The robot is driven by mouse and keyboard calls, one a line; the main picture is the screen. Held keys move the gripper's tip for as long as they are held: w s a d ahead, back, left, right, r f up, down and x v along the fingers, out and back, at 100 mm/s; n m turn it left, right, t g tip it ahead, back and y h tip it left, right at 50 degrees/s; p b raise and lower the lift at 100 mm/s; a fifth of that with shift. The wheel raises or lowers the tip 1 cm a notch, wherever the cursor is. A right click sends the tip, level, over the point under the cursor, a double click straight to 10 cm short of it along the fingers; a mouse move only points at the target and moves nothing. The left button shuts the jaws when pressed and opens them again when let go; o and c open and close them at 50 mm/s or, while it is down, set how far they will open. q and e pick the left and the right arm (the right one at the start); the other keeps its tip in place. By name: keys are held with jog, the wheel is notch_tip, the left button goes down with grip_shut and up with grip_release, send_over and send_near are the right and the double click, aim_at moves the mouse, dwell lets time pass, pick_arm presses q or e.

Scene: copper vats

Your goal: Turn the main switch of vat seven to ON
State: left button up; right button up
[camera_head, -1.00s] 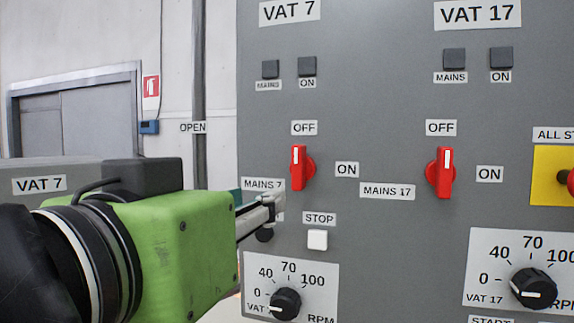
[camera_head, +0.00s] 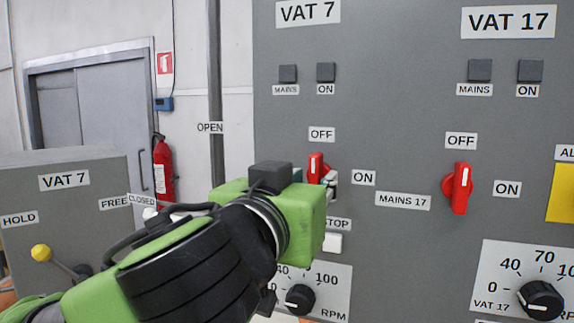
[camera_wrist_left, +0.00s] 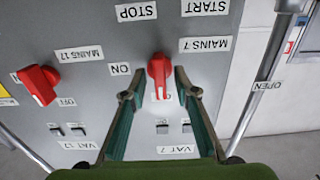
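The red main switch of vat seven (camera_head: 316,166) is on the grey panel under the OFF label (camera_head: 321,134). Its handle stands upright, pointing at OFF, with the ON label (camera_head: 363,178) to its right. My left gripper (camera_head: 329,181) is at this switch and hides its lower part. In the left wrist view, which is upside down, the red switch (camera_wrist_left: 159,70) lies between the tips of my left gripper (camera_wrist_left: 159,75). The fingers are apart, with a gap visible on each side of the switch. My right gripper is not in view.
The red vat 17 switch (camera_head: 458,188) is to the right, upright at OFF. A white STOP button (camera_head: 332,243) and a black RPM knob (camera_head: 300,299) are below. A yellow-knobbed lever (camera_head: 41,253) stands at the left.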

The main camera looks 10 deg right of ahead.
pick_arm(q)
jog(key=shift+w+d, duration=0.25)
jog(key=shift+w, duration=0.15)
grip_shut()
jog(key=shift+f, duration=0.1)
jog(key=m+b, duration=0.5)
jog(key=m, duration=0.8)
jog(key=shift+s+m, duration=0.1)
jog(key=shift+m, duration=0.2)
jog(key=shift+m+b, duration=0.35)
jog(key=shift+m, duration=1.85)
